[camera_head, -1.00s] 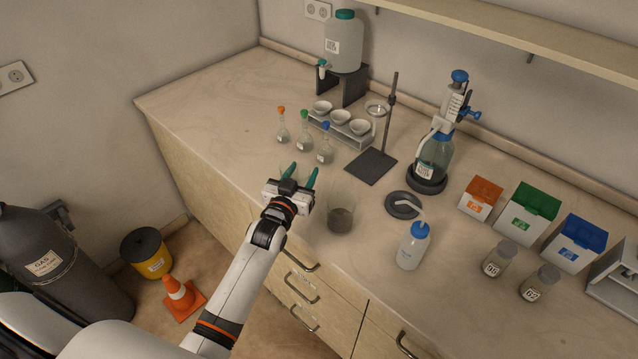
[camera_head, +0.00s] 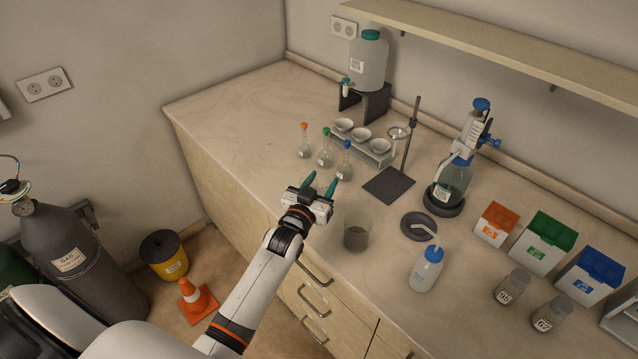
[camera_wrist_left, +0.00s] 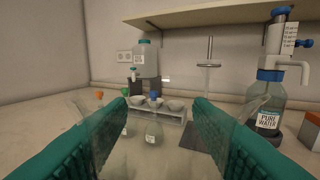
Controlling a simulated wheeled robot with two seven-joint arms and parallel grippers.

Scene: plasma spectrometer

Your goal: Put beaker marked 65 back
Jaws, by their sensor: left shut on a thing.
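My left gripper (camera_head: 321,181) is over the front part of the bench, just in front of the small flasks. Its teal fingers are shut on a clear glass beaker, whose faint transparent wall shows between the fingers in the left wrist view (camera_wrist_left: 155,135). The glass is very hard to make out in the head view, and I cannot read a 65 on it. Another glass beaker (camera_head: 356,236) with dark grey contents stands on the bench to the right of the gripper; no mark on it is readable. My right gripper is out of view.
Small flasks with orange, green and blue (camera_head: 345,162) stoppers stand just beyond the gripper. Behind are a bowl rack (camera_head: 376,160) and a stand with a dark base (camera_head: 388,185). A wash bottle (camera_head: 426,270) stands right. The bench's left end is clear.

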